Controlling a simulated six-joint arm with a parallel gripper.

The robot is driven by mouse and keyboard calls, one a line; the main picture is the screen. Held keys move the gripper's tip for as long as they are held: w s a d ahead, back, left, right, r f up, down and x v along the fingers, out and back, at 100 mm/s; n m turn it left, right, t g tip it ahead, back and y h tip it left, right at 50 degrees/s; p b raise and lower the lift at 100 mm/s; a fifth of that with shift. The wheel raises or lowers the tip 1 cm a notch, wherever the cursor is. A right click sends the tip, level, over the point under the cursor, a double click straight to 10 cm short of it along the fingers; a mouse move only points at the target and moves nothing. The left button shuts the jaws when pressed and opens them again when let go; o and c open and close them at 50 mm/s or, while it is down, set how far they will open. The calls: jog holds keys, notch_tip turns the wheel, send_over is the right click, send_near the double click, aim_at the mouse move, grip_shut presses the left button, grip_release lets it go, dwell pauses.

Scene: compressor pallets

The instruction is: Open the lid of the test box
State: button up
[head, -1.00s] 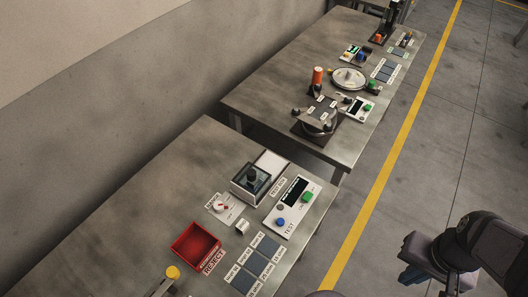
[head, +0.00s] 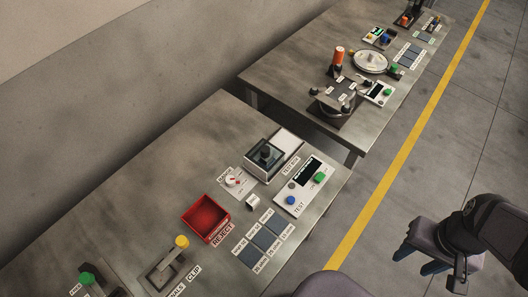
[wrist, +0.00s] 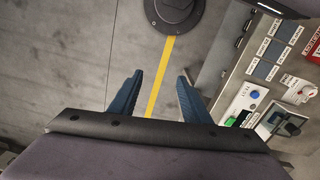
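The test box (head: 291,143) is a pale box on the near table, with a label beside it. A dark see-through cover with a black knob (head: 265,152) sits over its left part and looks shut. The test box also shows at the right edge of the wrist view (wrist: 281,125). My gripper (head: 420,262) is over the floor right of the table, well apart from the box. In the wrist view my gripper (wrist: 160,76) has its two blue fingers spread, with nothing between them.
Around the box are a test panel (head: 313,181) with blue and green buttons, a white dial plate (head: 235,182), a red reject bin (head: 206,218) and dark label pads (head: 264,238). A second table (head: 290,75) stands beyond a gap. The floor by the yellow line is clear.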

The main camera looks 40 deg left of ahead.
aim_at(263, 152)
jog(key=w+a+f+n+t+h+b, duration=0.2)
jog(key=w+a+f+n+b, duration=0.15)
jog(key=a+n, duration=0.35)
jog(key=w+a+f+n+t+h+b, duration=0.1)
jog(key=w+a+f+n+t+b, duration=0.2)
jog(key=a+n, duration=0.45)
jog(key=w+a+f+n+t+h+b, duration=0.2)
jog(key=w+a+n+b, duration=0.25)
jog(key=a+n, duration=0.3)
jog(key=s+a+n+t+y+b, duration=0.2)
jog(key=s+a+n, duration=0.1)
jog(key=a, duration=0.6)
jog(key=s+a+f+n+t+y+b, duration=0.1)
jog(key=s+a+n+t+y, duration=0.1)
jog(key=a+n, duration=0.4)
jog(key=s+a+f+n+t+y+b, duration=0.1)
jog(key=s+a+n+t+y+b, duration=0.1)
jog(key=a, duration=0.9)
jog(key=shift+s+a+f+n+t+y+b, duration=0.1)
jog(key=shift+s+a+n+t+y+b, duration=0.1)
jog(key=shift+s+n+y, duration=0.35)
jog(key=shift+s+a+f+n+t+y+b, duration=0.2)
jog(key=shift+s+n, duration=0.4)
jog(key=shift+n, duration=0.45)
jog(key=shift+w+p, duration=0.3)
jog(key=shift+w, duration=0.3)
jog(key=shift+p+x, duration=0.6)
jog(key=shift+x, duration=2.5)
jog(key=shift+f, duration=0.15)
